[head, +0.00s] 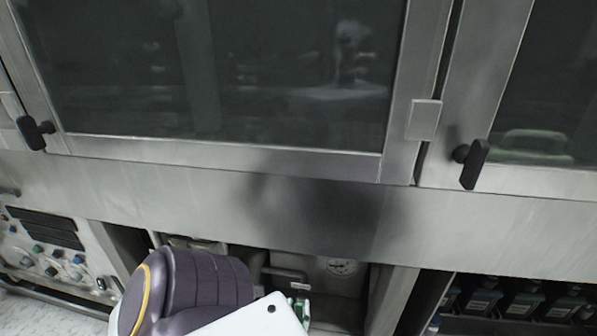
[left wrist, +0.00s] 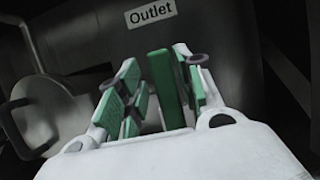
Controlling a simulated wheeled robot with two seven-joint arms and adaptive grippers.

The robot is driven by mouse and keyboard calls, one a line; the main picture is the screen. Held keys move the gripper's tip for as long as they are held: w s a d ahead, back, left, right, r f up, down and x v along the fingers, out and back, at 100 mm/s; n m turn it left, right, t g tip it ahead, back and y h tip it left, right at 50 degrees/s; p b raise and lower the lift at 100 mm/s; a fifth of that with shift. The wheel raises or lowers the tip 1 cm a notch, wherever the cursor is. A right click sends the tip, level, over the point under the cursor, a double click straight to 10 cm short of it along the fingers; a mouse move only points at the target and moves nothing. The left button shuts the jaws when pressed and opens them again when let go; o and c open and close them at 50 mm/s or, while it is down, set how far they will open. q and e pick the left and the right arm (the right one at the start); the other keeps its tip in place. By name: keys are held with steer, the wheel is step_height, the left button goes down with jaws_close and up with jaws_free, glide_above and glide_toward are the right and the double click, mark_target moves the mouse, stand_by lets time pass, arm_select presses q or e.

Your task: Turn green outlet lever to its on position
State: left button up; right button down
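The green outlet lever (left wrist: 166,80) shows in the left wrist view as an upright green bar below the "Outlet" label (left wrist: 150,13). My left gripper (left wrist: 160,88) is open, with its green-padded fingers on either side of the lever. The right finger looks close to the lever, and a gap shows on its left side. Whether either finger touches it I cannot tell. The lever's lower end is hidden behind the white gripper body. In the head view only a small part of my left gripper (head: 301,309) shows at the bottom. My right gripper is in neither view.
A steel cabinet with glass doors (head: 220,70) and black handles (head: 474,164) overhangs the lower recess. A gauge (head: 342,267) sits inside the recess. A control panel (head: 45,255) is at left, and several dark bottles (head: 520,300) stand at lower right.

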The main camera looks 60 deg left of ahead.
arm_select(q)
steer(key=shift+d, duration=0.2)
steer(key=v, duration=0.7)
stand_by(0.4)
steer(key=shift+f, duration=0.1)
stand_by(0.5)
